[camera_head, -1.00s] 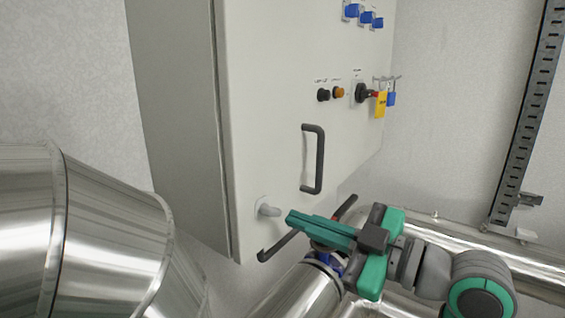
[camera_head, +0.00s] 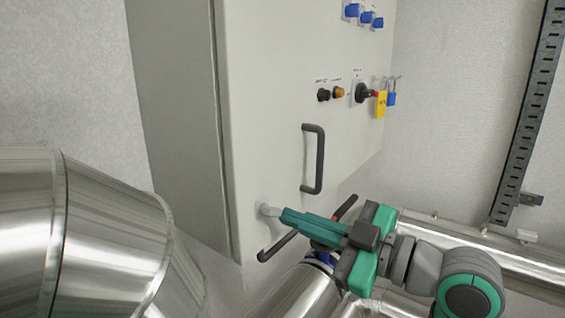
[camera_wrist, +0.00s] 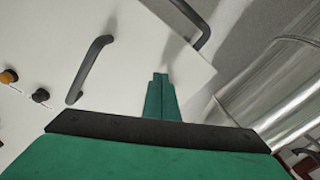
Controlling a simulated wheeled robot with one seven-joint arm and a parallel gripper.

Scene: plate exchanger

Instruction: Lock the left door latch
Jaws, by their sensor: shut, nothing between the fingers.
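In the wrist view my gripper (camera_wrist: 160,78) points at the lower part of the door, and I cannot make out the latch there.
A dark door handle (camera_head: 320,160) stands above the latch. Black and orange knobs and a switch with padlocks (camera_head: 381,103) sit higher. A dark valve lever (camera_head: 276,246) lies just below my gripper over shiny pipes. A large metal duct (camera_head: 110,240) fills the lower left.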

